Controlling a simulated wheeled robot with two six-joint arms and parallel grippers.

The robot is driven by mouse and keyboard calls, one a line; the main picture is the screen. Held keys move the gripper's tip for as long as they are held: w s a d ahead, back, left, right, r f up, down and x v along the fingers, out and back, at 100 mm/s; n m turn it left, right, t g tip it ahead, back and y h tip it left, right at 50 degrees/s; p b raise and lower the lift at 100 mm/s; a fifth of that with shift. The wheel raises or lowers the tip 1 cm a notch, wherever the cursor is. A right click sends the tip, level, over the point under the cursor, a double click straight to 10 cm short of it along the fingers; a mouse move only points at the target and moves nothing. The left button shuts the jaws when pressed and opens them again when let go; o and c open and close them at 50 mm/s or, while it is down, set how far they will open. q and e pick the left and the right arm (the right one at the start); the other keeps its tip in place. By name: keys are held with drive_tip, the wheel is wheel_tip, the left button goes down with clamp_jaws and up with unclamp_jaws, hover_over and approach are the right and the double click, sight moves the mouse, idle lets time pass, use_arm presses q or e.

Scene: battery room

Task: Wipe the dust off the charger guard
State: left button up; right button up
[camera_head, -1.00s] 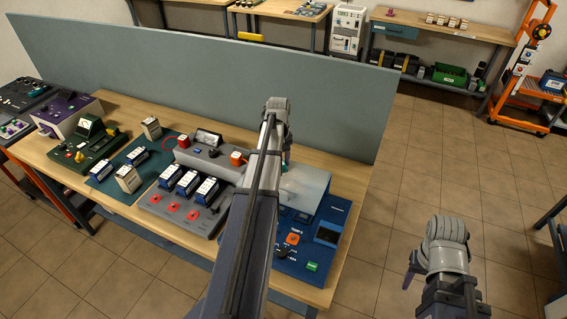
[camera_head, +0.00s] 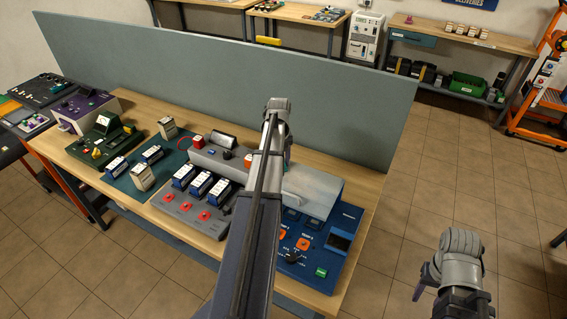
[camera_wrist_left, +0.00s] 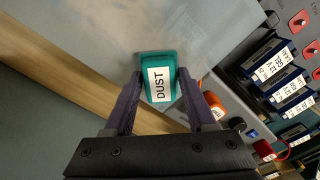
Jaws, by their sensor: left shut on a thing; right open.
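The charger guard (camera_head: 314,190) is a pale grey cover over the back part of a blue charger panel (camera_head: 320,262) at the bench's right end. It also shows in the left wrist view (camera_wrist_left: 95,38), with a hazy, greyish surface. My left gripper (camera_wrist_left: 157,88) is shut on a teal block (camera_wrist_left: 157,61) labelled DUST. The block is over the guard; whether it touches is hard to tell. In the head view my left forearm hides the fingers and part of the guard. My right gripper (camera_head: 424,282) is open and empty, over the floor right of the bench.
Left of the guard stands a grey charger unit (camera_head: 222,160) with several blue-and-white batteries and red buttons. A green instrument (camera_head: 104,139) and a purple one (camera_head: 86,110) sit farther left. A grey-blue partition (camera_head: 230,90) runs behind the bench. Open floor lies to the right.

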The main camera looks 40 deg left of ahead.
use_arm(q)
drive_tip(key=shift+a, duration=0.15)
drive_tip(key=shift+s+a, duration=0.25)
drive_tip(key=shift+a, duration=0.5)
drive_tip(key=shift+s+a, duration=0.2)
drive_tip(key=shift+a, duration=0.5)
drive_tip(key=shift+s, duration=0.1)
drive_tip(key=shift+s+d, duration=0.15)
drive_tip(key=shift+s, duration=0.75)
drive_tip(key=shift+d, duration=0.1)
drive_tip(key=shift+w+d, duration=0.3)
drive_tip(key=shift+d, duration=0.55)
drive_tip(key=shift+w+d, duration=0.25)
drive_tip(key=shift+d, duration=0.55)
